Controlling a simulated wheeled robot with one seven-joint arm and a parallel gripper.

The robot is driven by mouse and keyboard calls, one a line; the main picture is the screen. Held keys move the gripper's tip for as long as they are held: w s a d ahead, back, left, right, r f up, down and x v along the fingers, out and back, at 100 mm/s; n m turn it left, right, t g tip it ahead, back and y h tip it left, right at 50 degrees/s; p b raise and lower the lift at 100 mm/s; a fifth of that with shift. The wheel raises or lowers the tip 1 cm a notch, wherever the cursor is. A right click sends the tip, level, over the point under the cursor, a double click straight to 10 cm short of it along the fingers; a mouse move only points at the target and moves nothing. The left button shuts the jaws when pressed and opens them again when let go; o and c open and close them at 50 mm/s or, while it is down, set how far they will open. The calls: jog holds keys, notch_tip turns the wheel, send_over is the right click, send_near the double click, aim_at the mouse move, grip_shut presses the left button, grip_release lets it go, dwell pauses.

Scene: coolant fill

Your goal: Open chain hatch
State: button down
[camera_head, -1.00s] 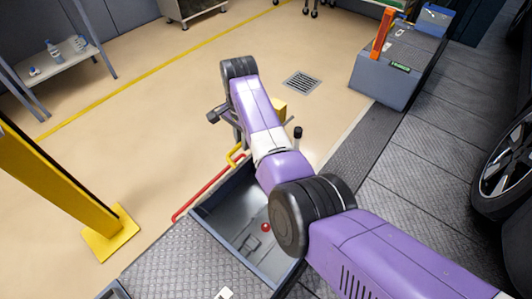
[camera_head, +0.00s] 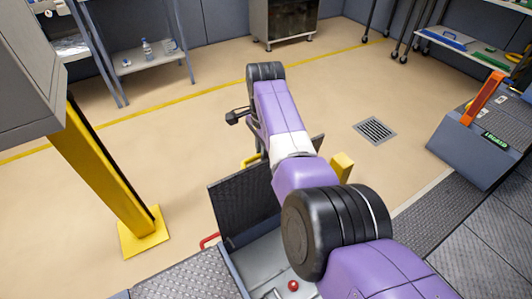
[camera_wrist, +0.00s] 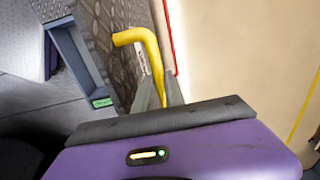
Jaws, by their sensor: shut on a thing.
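The chain hatch's lid (camera_head: 240,200), a dark tread-plate panel, stands raised beside its open pit (camera_head: 262,252) in the head view. A yellow handle (camera_head: 250,160) shows at the lid, left of my arm. In the wrist view the bent yellow handle (camera_wrist: 145,45) runs down between the grey fingers of my gripper (camera_wrist: 158,88), which is shut on it. The patterned lid (camera_wrist: 108,30) lies beside it there. In the head view my arm hides part of the lid and pit, and the fingertips are hard to make out.
A red knob (camera_head: 293,286) sits in the pit. A yellow post (camera_head: 110,180) stands at left. A grey cabinet with an orange piece (camera_head: 478,150) is at right. A floor grate (camera_head: 374,130) and open beige floor lie beyond.

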jog(key=shift+s+a+f, duration=0.1)
jog(key=shift+s+f, duration=0.15)
jog(key=shift+f, duration=0.1)
jog(key=c, duration=1.4)
grip_release()
jog(key=shift+r, duration=0.1)
jog(key=shift+w+r, duration=0.1)
jog(key=shift+w, duration=0.05)
jog(key=shift+r, duration=0.25)
jog(key=r+p, duration=0.1)
jog(key=r, duration=0.6)
jog(key=shift+s+r, duration=0.1)
jog(key=shift+s, duration=0.1)
